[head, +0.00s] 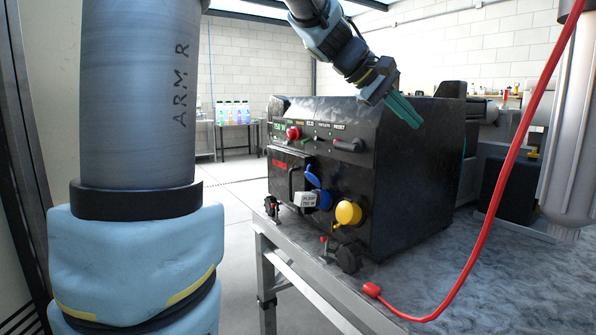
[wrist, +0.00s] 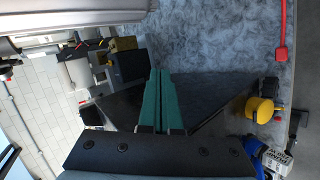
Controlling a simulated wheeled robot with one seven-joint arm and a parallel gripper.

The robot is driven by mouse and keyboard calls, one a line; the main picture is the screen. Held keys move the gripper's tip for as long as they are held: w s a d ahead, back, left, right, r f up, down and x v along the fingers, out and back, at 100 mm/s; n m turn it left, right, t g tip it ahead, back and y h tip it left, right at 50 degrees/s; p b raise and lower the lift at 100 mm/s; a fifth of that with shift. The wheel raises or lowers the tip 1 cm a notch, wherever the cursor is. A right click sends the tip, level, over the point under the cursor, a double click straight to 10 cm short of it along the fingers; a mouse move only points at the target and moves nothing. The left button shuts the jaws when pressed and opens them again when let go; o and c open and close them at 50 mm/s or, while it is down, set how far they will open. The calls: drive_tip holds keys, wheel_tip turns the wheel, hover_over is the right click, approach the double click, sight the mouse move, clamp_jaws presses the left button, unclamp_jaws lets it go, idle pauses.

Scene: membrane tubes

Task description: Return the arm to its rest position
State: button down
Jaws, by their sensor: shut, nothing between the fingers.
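My gripper (head: 404,110) shows at the upper middle of the head view, with green fingers pointing down and to the right. It is in front of or above the upper right part of a black wheeled machine (head: 400,185); I cannot tell the exact gap. In the wrist view my gripper (wrist: 160,75) has its two green fingers side by side, shut and empty. The dark machine (wrist: 215,100) lies behind the fingers there. My arm comes down from the top of the head view, and a large part of it fills the left side.
The machine stands on a grey table (head: 500,275). It has a yellow cap (head: 348,213), a blue socket cover (head: 313,177) and a red knob (head: 293,132). A red cable (head: 505,175) hangs at the right, ending on the table. Bottles (head: 233,112) stand on a far bench.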

drive_tip(key=a+f+y+p, duration=0.1)
drive_tip(key=a+f+y, duration=0.4)
drive_tip(key=a+f, duration=0.9)
drive_tip(key=s+a+f+m+y+p, duration=0.1)
drive_tip(key=s+a+f+y, duration=0.1)
drive_tip(key=s+a+f, duration=0.3)
drive_tip(key=s+a+f+m+y+p, duration=0.1)
drive_tip(key=s+a+f+y, duration=0.2)
drive_tip(key=s+a+f, duration=0.2)
drive_tip(key=a+f, duration=0.3)
drive_tip(key=a, duration=0.2)
drive_tip(key=shift+a+m, duration=0.25)
drive_tip(key=shift+m, duration=0.05)
